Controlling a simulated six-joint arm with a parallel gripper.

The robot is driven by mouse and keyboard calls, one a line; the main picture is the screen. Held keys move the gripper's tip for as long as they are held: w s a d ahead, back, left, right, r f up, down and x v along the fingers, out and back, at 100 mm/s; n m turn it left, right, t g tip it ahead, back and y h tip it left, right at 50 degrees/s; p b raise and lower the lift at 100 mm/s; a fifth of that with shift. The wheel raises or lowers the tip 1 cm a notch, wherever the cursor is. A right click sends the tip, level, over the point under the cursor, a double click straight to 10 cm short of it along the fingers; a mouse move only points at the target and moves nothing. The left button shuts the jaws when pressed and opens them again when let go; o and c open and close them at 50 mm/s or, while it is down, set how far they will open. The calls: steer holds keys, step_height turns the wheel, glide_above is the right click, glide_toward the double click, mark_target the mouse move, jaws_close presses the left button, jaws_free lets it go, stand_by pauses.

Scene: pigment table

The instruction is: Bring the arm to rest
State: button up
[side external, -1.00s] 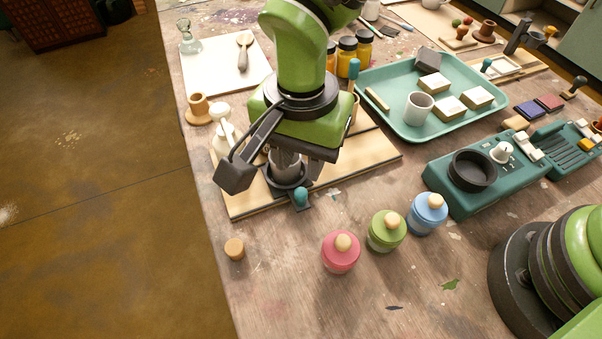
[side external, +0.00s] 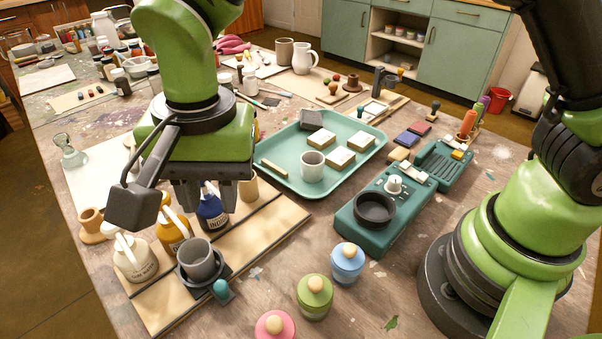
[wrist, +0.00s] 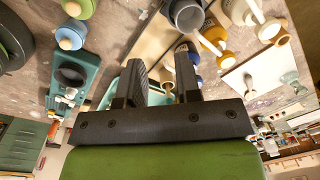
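My gripper (side external: 203,205) hangs over the wooden board (side external: 262,222), pointing down above the bottles. In the wrist view my gripper (wrist: 160,62) has its two dark fingers apart, with nothing between them. A grey cup (side external: 200,262) stands upright in a dark holder with a teal knob (side external: 221,289) at the board's front. The cup also shows in the wrist view (wrist: 186,14), apart from the fingers. A white bottle (side external: 134,262), a yellow bottle (side external: 172,234) and a dark blue bottle (side external: 212,212) stand on the board close to the gripper, partly hidden by the arm.
A teal tray (side external: 275,180) holds a white cup (side external: 312,167) and several blocks. A green scale-like device (side external: 360,222) stands right of the board. Pink (side external: 275,327), green (side external: 314,297) and blue (side external: 347,263) lidded jars stand in front. Bare table lies between the jars and my base.

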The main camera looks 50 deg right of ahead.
steer(key=s+d+r+n+t+y, duration=0.1)
steer(key=s+d+r+t, duration=0.15)
steer(key=d+r, duration=0.5)
steer(key=s+d+r+n+t+y, duration=0.1)
steer(key=s+d+r+n+t, duration=0.1)
steer(key=s+d+r, duration=0.5)
steer(key=s+d+f+n+t, duration=0.1)
steer(key=s+d+t, duration=0.1)
steer(key=d, duration=0.4)
steer(key=shift+s+d+n+h, duration=0.2)
steer(key=shift+s+n+h, duration=0.1)
steer(key=shift+s, duration=0.5)
